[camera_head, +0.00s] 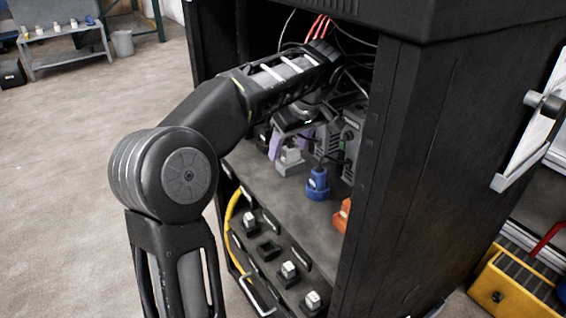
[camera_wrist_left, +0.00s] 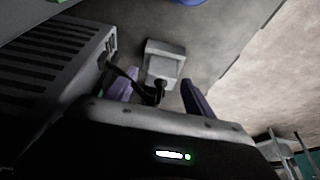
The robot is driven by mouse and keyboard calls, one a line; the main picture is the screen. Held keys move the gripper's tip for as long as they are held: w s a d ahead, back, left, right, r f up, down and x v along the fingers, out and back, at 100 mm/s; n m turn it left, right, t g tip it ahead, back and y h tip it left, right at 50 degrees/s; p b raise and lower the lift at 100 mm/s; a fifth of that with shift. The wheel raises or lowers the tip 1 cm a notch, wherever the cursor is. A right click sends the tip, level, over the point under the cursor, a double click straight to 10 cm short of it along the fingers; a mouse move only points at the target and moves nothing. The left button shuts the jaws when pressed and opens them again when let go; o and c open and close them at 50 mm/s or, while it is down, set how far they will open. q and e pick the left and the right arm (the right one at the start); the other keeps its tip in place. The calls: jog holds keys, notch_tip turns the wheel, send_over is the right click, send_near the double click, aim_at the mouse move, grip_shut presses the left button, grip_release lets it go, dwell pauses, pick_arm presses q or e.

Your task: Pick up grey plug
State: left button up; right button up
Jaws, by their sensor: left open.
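The grey plug (camera_head: 290,161) stands on the shelf inside the black cabinet, at its left side. In the left wrist view the grey plug (camera_wrist_left: 163,62) has a pale block-like head and a dark cable running from it. My left gripper (camera_head: 291,142) reaches into the cabinet just over the plug. Its purple fingers are open. In the wrist view the left gripper (camera_wrist_left: 159,84) has one finger on each side of the plug's near end and cable, with visible gaps. My right gripper is not in view.
A blue plug (camera_head: 317,184) and an orange plug (camera_head: 342,215) stand to the right on the shelf (camera_head: 284,202). A grey vented unit (camera_wrist_left: 55,62) is close to the left finger. The cabinet's side wall (camera_head: 400,150) bounds the right. Cables hang above. A lower drawer (camera_head: 268,262) holds several small plugs.

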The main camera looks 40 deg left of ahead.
pick_arm(q)
jog(key=shift+f, duration=0.1)
dwell(0.6)
grip_shut()
dwell(0.5)
